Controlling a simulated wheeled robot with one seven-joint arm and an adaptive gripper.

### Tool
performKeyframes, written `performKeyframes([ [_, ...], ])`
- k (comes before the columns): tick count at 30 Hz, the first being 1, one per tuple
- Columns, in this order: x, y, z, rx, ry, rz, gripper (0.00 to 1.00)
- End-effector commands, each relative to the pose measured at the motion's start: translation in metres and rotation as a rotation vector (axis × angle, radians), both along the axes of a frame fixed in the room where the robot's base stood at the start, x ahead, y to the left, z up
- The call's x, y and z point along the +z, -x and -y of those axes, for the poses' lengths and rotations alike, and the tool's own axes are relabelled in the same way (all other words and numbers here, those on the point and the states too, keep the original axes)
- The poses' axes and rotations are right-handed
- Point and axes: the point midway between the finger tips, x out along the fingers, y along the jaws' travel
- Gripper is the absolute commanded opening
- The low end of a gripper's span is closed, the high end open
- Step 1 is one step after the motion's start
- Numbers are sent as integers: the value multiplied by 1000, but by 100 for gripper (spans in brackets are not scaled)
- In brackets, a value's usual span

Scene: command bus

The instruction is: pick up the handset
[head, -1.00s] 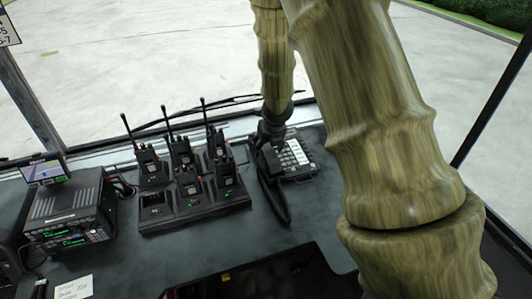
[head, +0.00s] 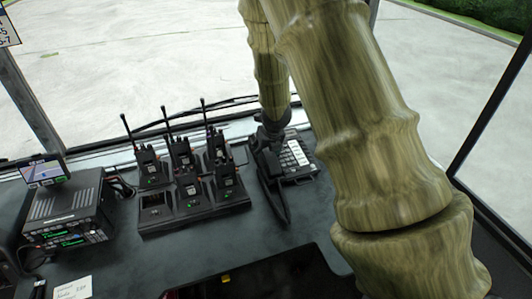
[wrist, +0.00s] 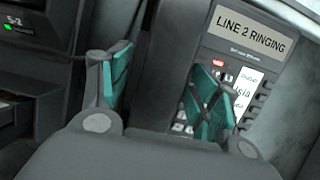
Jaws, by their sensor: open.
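A dark desk phone (head: 297,157) with pale keys sits on the dash behind the arm's end. Its long black handset (head: 278,203) lies along the phone's left side, its upper part partly covered by my gripper (head: 267,147). In the wrist view my gripper (wrist: 162,88) is open, with one teal-padded finger on either side of the dark handset (wrist: 160,70). The right finger overlaps the phone face (wrist: 232,70), which carries a "LINE 2 RINGING" label and a lit red light. I cannot tell whether either finger touches the handset.
A charging rack (head: 195,212) with several upright radios stands left of the phone, antennas sticking up. A stacked radio unit (head: 65,215) with a small screen is farther left. The windscreen edge runs behind, and bare dash (head: 210,248) lies in front.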

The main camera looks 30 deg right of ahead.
Motion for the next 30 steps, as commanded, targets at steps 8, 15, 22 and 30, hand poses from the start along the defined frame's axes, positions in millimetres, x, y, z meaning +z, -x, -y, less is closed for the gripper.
performKeyframes([
  [8, -1, 0, 0, 0, 0, 0, 37],
  [15, -2, 0, 0, 0, 0, -1, 9],
  [22, -2, 0, 0, 0, 0, -1, 8],
  [30, 13, 0, 0, -1, -1, 0, 8],
])
